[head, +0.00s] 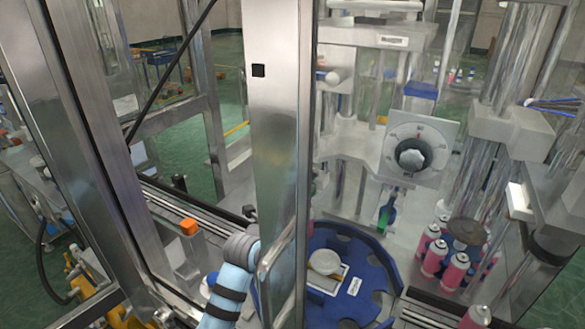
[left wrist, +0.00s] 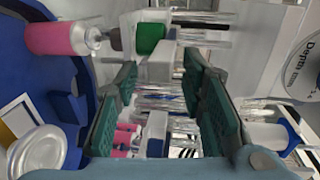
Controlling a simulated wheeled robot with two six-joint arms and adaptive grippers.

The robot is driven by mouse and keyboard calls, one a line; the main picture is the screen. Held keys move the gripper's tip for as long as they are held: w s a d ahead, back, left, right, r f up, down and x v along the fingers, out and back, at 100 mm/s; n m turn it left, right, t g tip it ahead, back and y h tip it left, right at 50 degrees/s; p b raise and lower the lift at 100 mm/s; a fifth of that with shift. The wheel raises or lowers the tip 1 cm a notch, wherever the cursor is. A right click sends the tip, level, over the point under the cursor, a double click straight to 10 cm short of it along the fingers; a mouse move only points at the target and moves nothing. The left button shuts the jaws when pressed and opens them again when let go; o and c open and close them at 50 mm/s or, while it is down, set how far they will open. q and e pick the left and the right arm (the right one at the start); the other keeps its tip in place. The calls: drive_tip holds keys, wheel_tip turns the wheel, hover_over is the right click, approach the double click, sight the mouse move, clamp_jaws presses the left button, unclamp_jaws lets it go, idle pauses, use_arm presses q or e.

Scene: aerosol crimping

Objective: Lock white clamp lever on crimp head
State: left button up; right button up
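In the left wrist view my left gripper (left wrist: 160,72) is open, its two green-padded fingers apart. A white block (left wrist: 160,62) shows between the fingertips with a gap on each side; I cannot tell for certain whether it is the clamp lever or how far off it is. A green part (left wrist: 150,38) sits just beyond it, and shows under the dial in the head view (head: 384,218). The crimp head's grey dial plate (head: 420,148) stands right of centre. The left gripper itself is hidden in the head view; only my light-blue arm shows. My right gripper is not seen.
A steel post (head: 280,130) crosses the head view's middle, beside a door handle (head: 277,250). A blue round table (head: 375,275) lies below the crimp head. Pink cans (head: 433,257) stand at the right. A pink can (left wrist: 60,38) is near the left finger.

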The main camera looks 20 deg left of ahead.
use_arm(q)
drive_tip(key=shift+s+r, duration=0.1)
idle(0.3)
drive_tip(key=f+p+v, duration=0.1)
drive_tip(key=v, duration=0.5)
drive_tip(key=shift+s, duration=0.25)
drive_tip(key=shift+w, duration=0.1)
drive_tip(key=shift+a+f, duration=0.1)
